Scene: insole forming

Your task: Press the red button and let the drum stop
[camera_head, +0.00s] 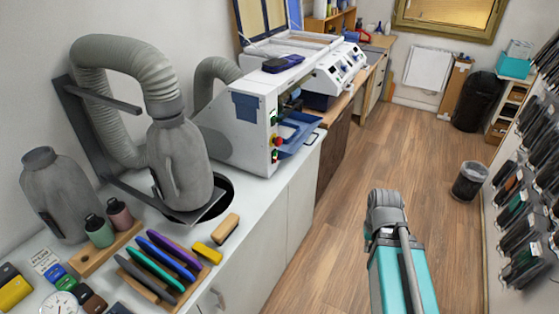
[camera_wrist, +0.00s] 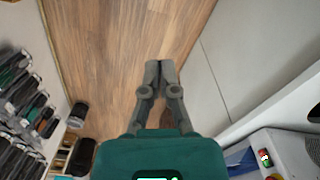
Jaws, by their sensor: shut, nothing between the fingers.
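The red button (camera_head: 277,141) sits on the right end face of the white machine (camera_head: 258,150), on the counter at left-centre. A green button (camera_head: 274,121) is above it. My gripper (camera_wrist: 159,64) is shut and empty, pointing over the wood floor, apart from the machine and well to the side of the button. I cannot make out the drum or whether it turns.
The white counter (camera_head: 297,190) runs along the left, with grey hoses and a grey bottle-shaped duct (camera_head: 180,165) near the machine. Coloured insoles stand in a rack (camera_head: 195,285). The floor (camera_head: 335,215) between counter and right wall rack is clear. Bins stand at the far right.

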